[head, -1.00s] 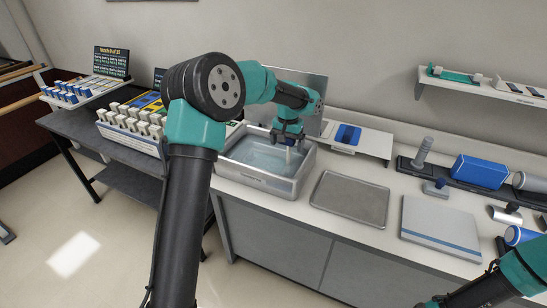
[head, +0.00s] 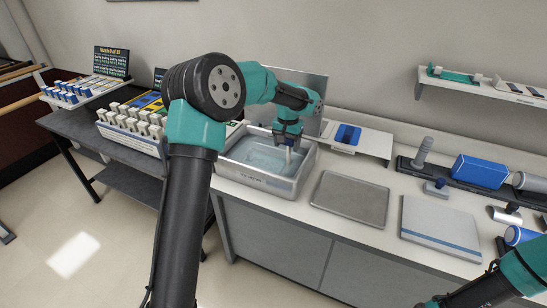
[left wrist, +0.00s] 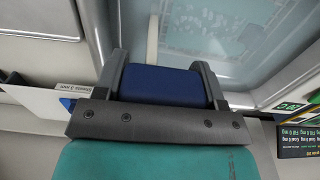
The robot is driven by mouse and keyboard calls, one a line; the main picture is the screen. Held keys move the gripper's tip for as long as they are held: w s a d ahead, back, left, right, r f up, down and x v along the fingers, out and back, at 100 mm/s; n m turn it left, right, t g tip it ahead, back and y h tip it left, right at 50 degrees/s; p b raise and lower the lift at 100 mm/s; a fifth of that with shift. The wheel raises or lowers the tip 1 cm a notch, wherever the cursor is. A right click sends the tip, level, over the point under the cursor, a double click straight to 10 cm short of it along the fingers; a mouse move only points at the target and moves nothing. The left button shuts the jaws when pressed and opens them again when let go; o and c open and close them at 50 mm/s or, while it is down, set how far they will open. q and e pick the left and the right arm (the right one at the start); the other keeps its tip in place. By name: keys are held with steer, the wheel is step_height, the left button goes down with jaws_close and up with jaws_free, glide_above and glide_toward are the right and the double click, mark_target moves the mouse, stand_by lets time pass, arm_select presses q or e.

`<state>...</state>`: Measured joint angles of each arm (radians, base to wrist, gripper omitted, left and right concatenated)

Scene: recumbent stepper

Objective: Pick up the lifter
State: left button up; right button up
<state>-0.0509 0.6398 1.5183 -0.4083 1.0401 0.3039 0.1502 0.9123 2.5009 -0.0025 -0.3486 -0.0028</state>
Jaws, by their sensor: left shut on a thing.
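My left gripper (head: 288,146) is over the back right part of the clear-water basin (head: 296,190). In the left wrist view its two fingers (left wrist: 160,75) are on either side of a dark blue block (left wrist: 163,86), closed on it. I take this block to be the grip of the lifter. In the head view, a thin light-coloured stem (head: 289,157) shows below the fingers, over the water. The lifter's lower end cannot be made out. Of my right arm only part shows at the bottom right; its gripper is out of the picture.
An empty grey metal tray (head: 350,201) lies right of the basin. Behind it is a white board with a blue pad (head: 348,135). A rack of white-topped bottles (head: 130,128) stands left.

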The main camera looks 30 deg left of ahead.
arm_select(q)
steer(key=c, duration=0.6)
steer(key=shift+o, duration=0.2)
step_height(320, 180, up, 10)
stand_by(0.6)
